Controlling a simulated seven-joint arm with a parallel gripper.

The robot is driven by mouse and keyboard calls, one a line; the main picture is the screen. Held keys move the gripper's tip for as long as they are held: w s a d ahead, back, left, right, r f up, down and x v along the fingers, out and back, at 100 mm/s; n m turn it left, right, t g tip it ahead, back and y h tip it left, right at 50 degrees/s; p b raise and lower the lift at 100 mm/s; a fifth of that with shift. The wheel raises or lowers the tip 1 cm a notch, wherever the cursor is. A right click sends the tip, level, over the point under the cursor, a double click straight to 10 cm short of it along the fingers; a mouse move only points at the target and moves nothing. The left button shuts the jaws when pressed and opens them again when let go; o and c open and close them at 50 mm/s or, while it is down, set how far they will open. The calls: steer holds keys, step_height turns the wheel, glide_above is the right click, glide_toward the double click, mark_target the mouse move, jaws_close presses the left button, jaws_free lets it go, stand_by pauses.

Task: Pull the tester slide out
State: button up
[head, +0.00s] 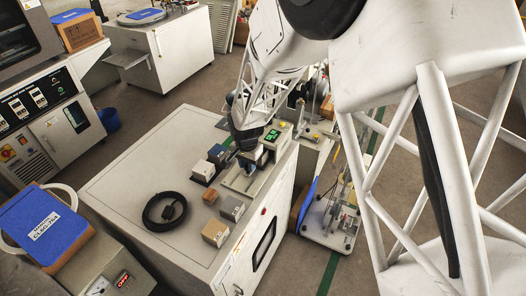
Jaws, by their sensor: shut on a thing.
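The tester (272,136), a small box with a green lit display and a yellow button, stands on the far right part of the grey bench top. Its pale slide (238,181) lies low at its front left side. My gripper (247,158) reaches down from above at the tester's front, just over the slide. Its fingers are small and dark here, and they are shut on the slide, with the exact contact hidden. How far the slide sits out of the tester is too small to tell.
Small blocks (214,233) and a coiled black cable (165,211) lie left of and in front of the tester on the bench top (120,190). The bench's left part is clear. A wheeled stand (335,222) is on the floor to the right.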

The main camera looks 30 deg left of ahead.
steer(key=shift+s, duration=2.8)
steer(key=o, duration=0.8)
steer(key=shift+r, duration=0.15)
steer(key=shift+r, duration=2.85)
